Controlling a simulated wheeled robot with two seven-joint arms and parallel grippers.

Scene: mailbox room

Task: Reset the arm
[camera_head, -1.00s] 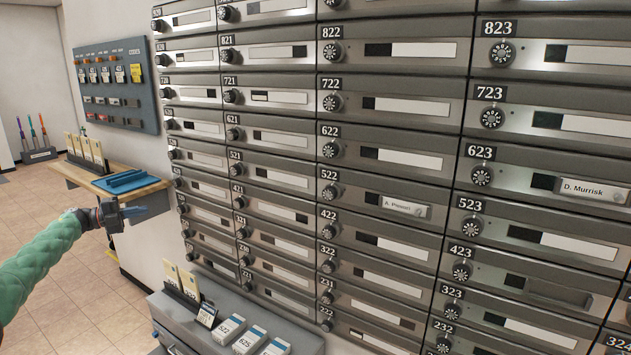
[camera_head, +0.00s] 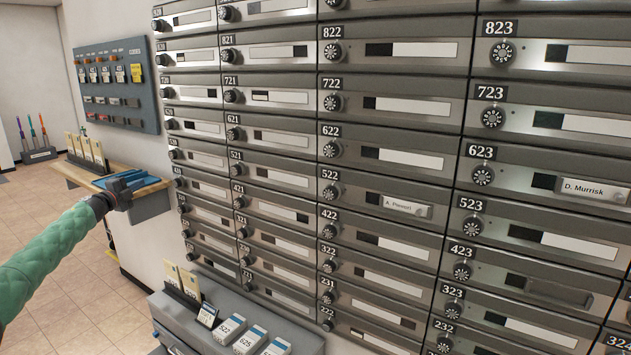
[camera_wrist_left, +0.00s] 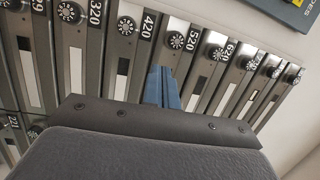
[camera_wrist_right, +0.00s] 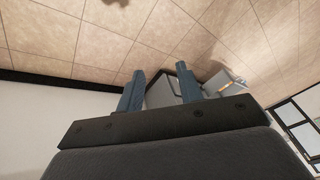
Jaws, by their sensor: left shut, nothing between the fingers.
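My left gripper (camera_head: 148,186) shows at the end of the green-sleeved arm coming in from the left, in front of the small wooden shelf and its blue tray. In the left wrist view its blue fingers (camera_wrist_left: 162,88) are together with nothing between them, before the mailbox wall. My right gripper (camera_wrist_right: 158,90) shows only in the right wrist view. Its two blue fingers stand apart with nothing between them, and tiled floor or ceiling panels and a grey box lie beyond.
A wall of numbered mailboxes (camera_head: 400,122) fills the middle and right. The wooden shelf (camera_head: 70,173) holds a blue tray (camera_head: 112,180) and upright cards (camera_head: 86,150). A grey counter (camera_head: 262,318) with cards and labelled blocks stands below. Open floor lies at far left.

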